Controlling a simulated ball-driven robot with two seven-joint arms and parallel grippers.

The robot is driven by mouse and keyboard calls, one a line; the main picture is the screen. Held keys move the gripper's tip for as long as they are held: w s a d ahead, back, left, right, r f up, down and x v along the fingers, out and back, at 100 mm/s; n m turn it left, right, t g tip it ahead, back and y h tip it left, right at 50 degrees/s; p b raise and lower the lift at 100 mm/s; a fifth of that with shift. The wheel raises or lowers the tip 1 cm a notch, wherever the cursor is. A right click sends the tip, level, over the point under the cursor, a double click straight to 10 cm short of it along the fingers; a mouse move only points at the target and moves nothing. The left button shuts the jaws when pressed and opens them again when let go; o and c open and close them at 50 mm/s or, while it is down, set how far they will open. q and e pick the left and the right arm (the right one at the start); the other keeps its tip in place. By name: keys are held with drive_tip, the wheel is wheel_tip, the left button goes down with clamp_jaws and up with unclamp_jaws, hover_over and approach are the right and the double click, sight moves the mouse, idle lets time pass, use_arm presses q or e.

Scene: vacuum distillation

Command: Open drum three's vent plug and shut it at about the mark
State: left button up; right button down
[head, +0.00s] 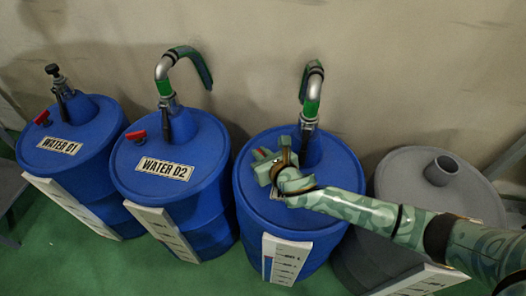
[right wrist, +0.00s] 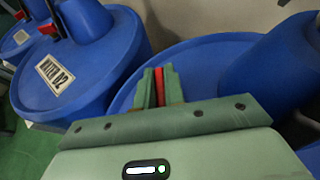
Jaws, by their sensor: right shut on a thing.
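Drum three (head: 250,200) is the third blue drum from the left, with a metal pipe banded in green (head: 312,100) rising from its top. My right gripper (head: 262,163) is over the drum's lid, at the foot of the pipe. It is shut on the red vent plug handle (right wrist: 160,84), which shows as a thin red strip between the two green fingers in the right wrist view. In the head view only a bit of red shows at the fingers. A white scale strip with marks (head: 287,262) is on the drum's front. My left gripper is not in view.
Blue drums labelled WATER D1 (head: 88,163) and WATER D2 (head: 195,145) stand to the left, each with a red handle. A grey drum (head: 410,175) with an open spout stands right, partly behind my right arm. A wall is close behind; green floor shows in front.

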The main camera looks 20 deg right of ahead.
drive_tip(key=shift+r+m+h+p, duration=0.3)
drive_tip(key=shift+m+h+p, duration=0.6)
drive_tip(key=shift+h, duration=0.1)
drive_tip(key=shift+f+m+h+p, duration=0.1)
drive_tip(key=shift+m+h+p, duration=0.45)
drive_tip(key=shift+m+h, duration=0.5)
drive_tip(key=m+h, duration=0.1)
drive_tip(key=m+g+h, duration=0.1)
drive_tip(key=shift+f+h+p, duration=0.2)
drive_tip(key=shift+h+p, duration=0.1)
drive_tip(key=shift+h, duration=0.05)
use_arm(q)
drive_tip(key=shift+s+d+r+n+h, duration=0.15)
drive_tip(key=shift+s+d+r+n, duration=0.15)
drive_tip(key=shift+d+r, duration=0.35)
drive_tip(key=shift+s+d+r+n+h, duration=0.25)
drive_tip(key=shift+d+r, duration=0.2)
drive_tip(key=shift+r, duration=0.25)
use_arm(e)
drive_tip(key=shift+s+d+f+m+g+h, duration=0.1)
drive_tip(key=shift+d+m+g+h, duration=0.1)
drive_tip(key=shift+m+g+h, duration=0.7)
drive_tip(key=shift+m+h, duration=0.3)
drive_tip(key=shift+m, duration=0.05)
drive_tip(key=c, duration=1.5)
unclamp_jaws()
